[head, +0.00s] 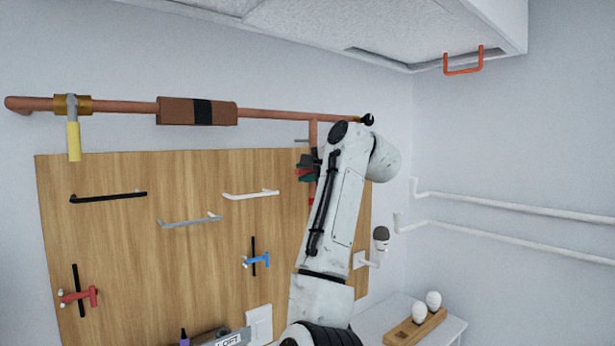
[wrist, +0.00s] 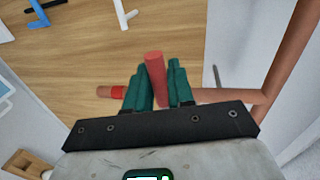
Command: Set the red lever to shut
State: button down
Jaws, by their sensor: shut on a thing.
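The red lever (wrist: 154,75) is a round red bar that stands up between my two green fingers in the wrist view. My gripper (wrist: 160,85) is shut on it. The lever's lower part, where it meets the copper pipe branch (wrist: 232,97), is hidden by the fingers and the palm. In the head view my gripper (head: 307,168) is at the upper right of the wooden board, just below the main copper pipe (head: 270,114). My arm hides much of it there, and only a bit of red shows beside the fingers.
A yellow-handled valve (head: 73,140) is on the pipe's left end. The wooden board (head: 190,270) carries black (head: 108,197), grey (head: 190,221) and white (head: 250,194) bar handles, plus red (head: 78,297) and blue (head: 256,260) tee handles. White pipes (head: 510,207) run along the right wall.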

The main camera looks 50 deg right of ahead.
jog(key=shift+r+m, duration=0.15)
jog(key=shift+m, duration=0.15)
dwell(0.4)
jog(key=c, duration=1.1)
grip_release()
jog(key=shift+d, duration=0.1)
jog(key=b+v, duration=0.4)
jog(key=v, duration=0.7)
jog(key=shift+w, duration=0.1)
